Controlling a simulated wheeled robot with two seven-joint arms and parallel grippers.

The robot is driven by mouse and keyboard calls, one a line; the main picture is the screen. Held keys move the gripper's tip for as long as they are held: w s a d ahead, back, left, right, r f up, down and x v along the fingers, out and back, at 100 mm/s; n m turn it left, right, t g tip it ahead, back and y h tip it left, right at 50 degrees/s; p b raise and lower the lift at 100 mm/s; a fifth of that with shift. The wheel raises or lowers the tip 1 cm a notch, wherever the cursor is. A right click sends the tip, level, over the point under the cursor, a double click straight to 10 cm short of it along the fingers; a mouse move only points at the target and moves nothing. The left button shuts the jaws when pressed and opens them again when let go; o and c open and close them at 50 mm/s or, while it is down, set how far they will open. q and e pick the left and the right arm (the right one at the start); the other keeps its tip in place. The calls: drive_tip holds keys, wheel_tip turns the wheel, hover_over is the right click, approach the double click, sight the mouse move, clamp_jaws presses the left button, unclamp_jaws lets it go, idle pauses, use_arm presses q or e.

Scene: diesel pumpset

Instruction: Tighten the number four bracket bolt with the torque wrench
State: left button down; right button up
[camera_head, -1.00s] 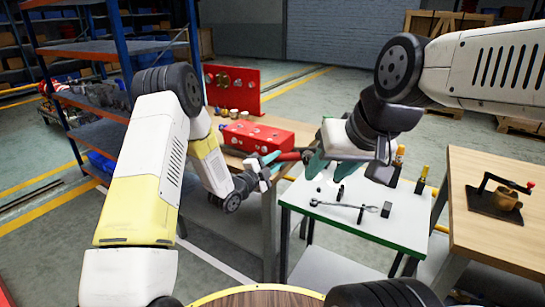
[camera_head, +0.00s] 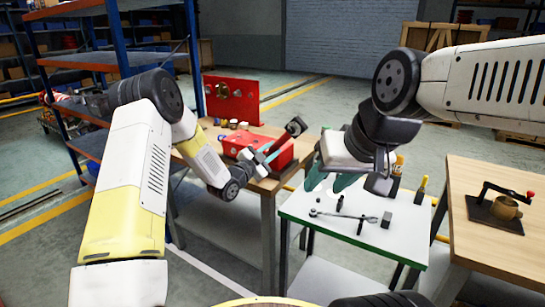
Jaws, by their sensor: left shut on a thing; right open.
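The tool slants up to the right, in front of the red block (camera_head: 235,141) on the wooden bench. The picture does not show whether it touches the block. Small light bolt-like spots show on the block, but the number four bolt cannot be told apart. My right gripper (camera_head: 329,178) is open and empty, fingers down, over the back left part of the white table (camera_head: 330,229).
A silver wrench-like tool (camera_head: 343,215), a small dark block (camera_head: 386,219) and small dark pieces lie on the white table. Yellow-handled tools (camera_head: 422,186) stand at its back right. A wooden table (camera_head: 480,237) with a grinder-like device (camera_head: 505,207) is at right. A red panel (camera_head: 232,97) stands behind the block.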

use_arm(q)
drive_tip(key=w+a+r+n, duration=0.1)
drive_tip(key=n, duration=0.1)
drive_tip(key=w+a+r+n, duration=0.1)
drive_tip(key=n, duration=0.1)
drive_tip(key=shift+w+a+r+t, duration=0.25)
drive_tip(key=shift+a+r+t, duration=0.05)
drive_tip(key=shift+a+r, duration=0.1)
drive_tip(key=shift+w+d, duration=0.15)
drive_tip(key=shift+w, duration=0.05)
idle(0.9)
drive_tip(key=shift+w+d, duration=0.2)
drive_tip(key=shift+f, duration=0.1)
